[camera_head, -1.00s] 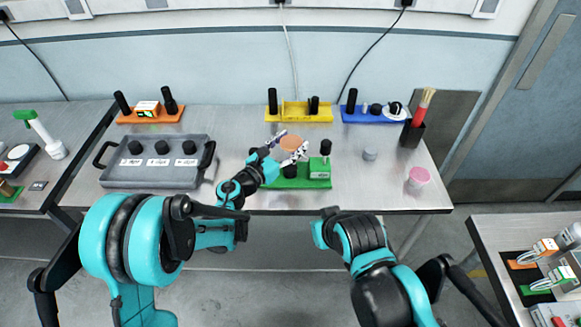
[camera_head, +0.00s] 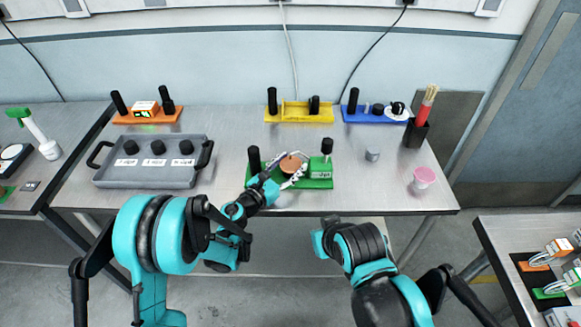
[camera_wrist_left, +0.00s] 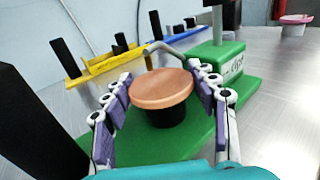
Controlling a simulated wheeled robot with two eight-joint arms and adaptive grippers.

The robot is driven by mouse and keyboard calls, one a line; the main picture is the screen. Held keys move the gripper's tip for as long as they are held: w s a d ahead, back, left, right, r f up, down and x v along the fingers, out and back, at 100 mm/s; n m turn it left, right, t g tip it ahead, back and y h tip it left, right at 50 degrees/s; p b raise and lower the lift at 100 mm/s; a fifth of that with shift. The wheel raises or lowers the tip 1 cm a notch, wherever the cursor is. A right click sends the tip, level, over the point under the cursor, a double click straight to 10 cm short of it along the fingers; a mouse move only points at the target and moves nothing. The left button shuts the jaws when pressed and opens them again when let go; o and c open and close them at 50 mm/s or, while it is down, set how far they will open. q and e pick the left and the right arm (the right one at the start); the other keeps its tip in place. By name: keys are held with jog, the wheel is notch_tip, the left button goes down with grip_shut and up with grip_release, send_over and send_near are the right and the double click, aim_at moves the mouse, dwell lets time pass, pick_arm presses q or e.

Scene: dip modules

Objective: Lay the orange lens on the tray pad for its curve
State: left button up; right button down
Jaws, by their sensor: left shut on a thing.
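The orange lens (camera_head: 290,166) is a round, flat-looking disc, directly over the black post of the green module (camera_head: 318,184). My left gripper (camera_head: 281,176) has its fingers on either side of the lens and is shut on it. In the left wrist view the lens (camera_wrist_left: 160,90) lies between the purple finger pads, right above the black post (camera_wrist_left: 168,115); I cannot tell if it rests on it. The module's green box has a readout with "dpt", its digits unclear. The grey tray (camera_head: 150,181) at the left has three empty black pads with white labels too small to read.
An orange module (camera_head: 150,118), a yellow module (camera_head: 300,118) and a blue module (camera_head: 372,115) stand along the back. A small grey cylinder (camera_head: 372,155), a pink-lidded cup (camera_head: 424,177) and a black brush holder (camera_head: 415,134) are at the right. The table between tray and green module is clear.

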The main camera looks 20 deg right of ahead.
pick_arm(q)
jog(key=shift+f, duration=0.15)
jog(key=o, duration=1)
